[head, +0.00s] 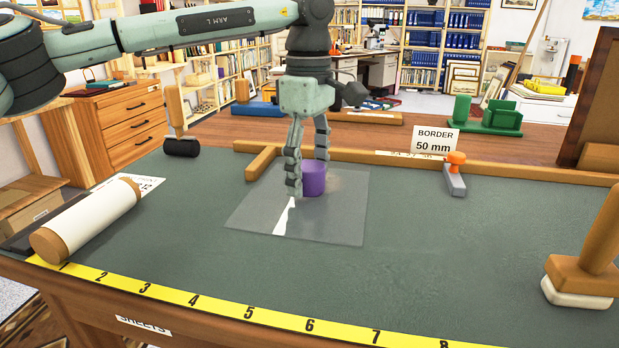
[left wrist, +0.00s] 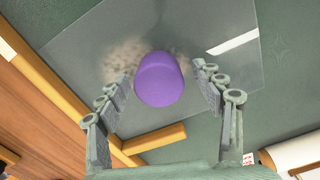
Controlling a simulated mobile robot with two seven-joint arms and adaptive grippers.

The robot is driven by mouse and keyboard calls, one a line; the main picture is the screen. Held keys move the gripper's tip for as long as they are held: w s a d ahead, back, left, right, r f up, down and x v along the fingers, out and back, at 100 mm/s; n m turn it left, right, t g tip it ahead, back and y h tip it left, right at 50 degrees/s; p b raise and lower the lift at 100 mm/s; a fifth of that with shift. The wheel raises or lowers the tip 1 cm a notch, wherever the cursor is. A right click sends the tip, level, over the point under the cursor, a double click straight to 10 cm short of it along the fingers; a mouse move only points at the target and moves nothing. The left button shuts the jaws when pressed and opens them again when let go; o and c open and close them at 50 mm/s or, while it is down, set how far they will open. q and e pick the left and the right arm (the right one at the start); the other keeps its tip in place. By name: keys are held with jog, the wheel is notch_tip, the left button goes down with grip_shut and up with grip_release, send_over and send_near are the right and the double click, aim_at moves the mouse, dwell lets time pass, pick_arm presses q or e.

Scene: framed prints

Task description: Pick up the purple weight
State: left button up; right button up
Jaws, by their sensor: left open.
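The purple weight (head: 313,181) is a short cylinder standing on a clear sheet (head: 335,228) on the green table top. In the left wrist view the purple weight (left wrist: 159,79) lies between the finger lines, towards the far end. My left gripper (head: 307,180) points down at the weight, with its fingers open and low beside it. In the left wrist view the fingers of my left gripper (left wrist: 165,92) stand apart, with a gap visible on each side of the weight. One finger hides part of the weight in the head view. My right gripper is not in view.
A rolled paper tube (head: 90,222) lies at the left. A wooden rail (head: 380,158) runs along the back, near a BORDER 50 mm card (head: 436,141) and an orange-knobbed tool (head: 455,175). A wooden-handled tool (head: 582,270) stands at the right. The middle right is clear.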

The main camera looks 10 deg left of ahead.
pick_arm(q)
jog(key=c, duration=0.4)
grip_shut()
jog(key=shift+w+r, duration=0.1)
jog(key=shift+r, duration=0.1)
